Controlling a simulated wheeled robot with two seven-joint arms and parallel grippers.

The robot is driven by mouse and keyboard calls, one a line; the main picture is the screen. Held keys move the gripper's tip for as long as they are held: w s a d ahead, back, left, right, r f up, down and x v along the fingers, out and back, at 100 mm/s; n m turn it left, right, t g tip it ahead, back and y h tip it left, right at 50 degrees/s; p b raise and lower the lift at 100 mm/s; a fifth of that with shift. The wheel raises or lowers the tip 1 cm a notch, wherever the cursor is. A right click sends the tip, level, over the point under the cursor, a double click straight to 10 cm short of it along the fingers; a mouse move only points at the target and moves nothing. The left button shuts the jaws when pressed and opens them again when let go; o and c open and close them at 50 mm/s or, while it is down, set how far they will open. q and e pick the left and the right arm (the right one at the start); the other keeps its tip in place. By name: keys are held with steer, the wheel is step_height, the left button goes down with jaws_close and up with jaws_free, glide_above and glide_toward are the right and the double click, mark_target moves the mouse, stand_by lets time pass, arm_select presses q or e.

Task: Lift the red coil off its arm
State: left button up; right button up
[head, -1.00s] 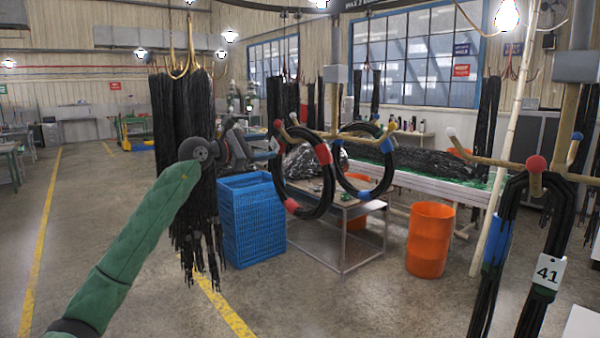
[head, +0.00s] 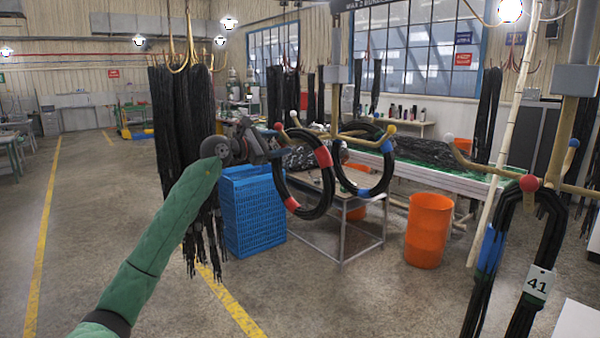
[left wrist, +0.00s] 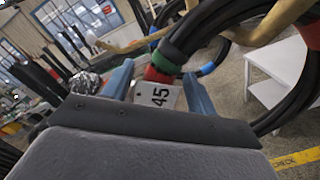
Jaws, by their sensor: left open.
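The red coil (head: 323,157), a ring of black hose with red bands, hangs from a hanger arm with a red ball tip (head: 278,126). My left gripper (head: 274,155) is open at the coil's left side. In the left wrist view, black hose with a green band and a red band (left wrist: 160,73) and a white tag marked 45 shows between and beyond the open fingers of my left gripper (left wrist: 160,92). I cannot tell whether the fingers touch the hose. My right gripper is not in view.
A coil with blue bands (head: 364,193) hangs close to the right. A blue crate (head: 253,215) and a metal table (head: 340,240) stand below. Black hoses (head: 180,130) hang left of my gripper. An orange bin (head: 428,230) and hoses tagged 41 (head: 538,283) are at right.

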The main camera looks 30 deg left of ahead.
arm_select(q)
jaws_close()
steer(key=shift+r, duration=0.1)
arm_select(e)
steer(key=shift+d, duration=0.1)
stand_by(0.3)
